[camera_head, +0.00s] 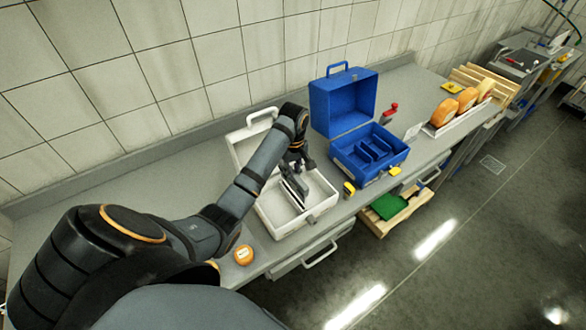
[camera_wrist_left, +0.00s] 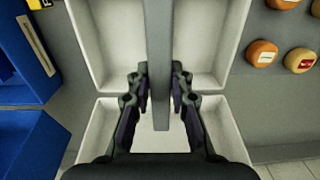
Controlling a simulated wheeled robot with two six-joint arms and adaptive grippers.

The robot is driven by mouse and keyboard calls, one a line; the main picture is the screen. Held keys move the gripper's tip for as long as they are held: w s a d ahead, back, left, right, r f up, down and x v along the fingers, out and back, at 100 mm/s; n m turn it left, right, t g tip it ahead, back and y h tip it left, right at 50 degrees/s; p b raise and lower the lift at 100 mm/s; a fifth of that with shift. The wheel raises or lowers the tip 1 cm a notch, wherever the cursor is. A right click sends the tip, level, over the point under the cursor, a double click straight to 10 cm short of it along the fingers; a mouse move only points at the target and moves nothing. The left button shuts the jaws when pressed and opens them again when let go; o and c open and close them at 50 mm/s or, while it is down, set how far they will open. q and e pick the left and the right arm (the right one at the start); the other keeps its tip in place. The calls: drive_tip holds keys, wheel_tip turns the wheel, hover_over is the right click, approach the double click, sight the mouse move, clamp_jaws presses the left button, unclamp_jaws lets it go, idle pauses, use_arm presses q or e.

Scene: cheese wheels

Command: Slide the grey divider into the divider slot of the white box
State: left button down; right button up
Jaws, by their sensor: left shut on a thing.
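The white box (camera_head: 322,208) stands open on the counter, its lid (camera_head: 250,141) tipped up at the back. My left gripper (camera_head: 293,172) is over the box, pointing down. It is shut on the grey divider (camera_head: 292,192), a thin plate held on edge. In the left wrist view the divider (camera_wrist_left: 160,45) runs upright between the fingers of the gripper (camera_wrist_left: 160,100), across the middle of the white box (camera_wrist_left: 88,35). I cannot make out the slot, nor whether the divider's lower edge is inside it. My right gripper is not in view.
An open blue case (camera_head: 372,150) stands just right of the white box. A small orange cheese (camera_head: 243,254) lies near the counter's front edge. Larger cheese wheels (camera_head: 445,112) sit in a rack farther right. A wooden crate (camera_head: 398,214) is below the counter.

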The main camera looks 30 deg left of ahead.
sight(293, 189)
use_arm(q)
drive_tip(key=shift+f, duration=1.1)
drive_tip(key=shift+p, duration=0.5)
drive_tip(key=shift+f+b, duration=1)
drive_tip(key=shift+f, duration=1.75)
idle(0.3)
drive_tip(key=c, duration=1.1)
unclamp_jaws()
wheel_tip(293, 189, up, 8)
drive_tip(key=shift+f, duration=0.25)
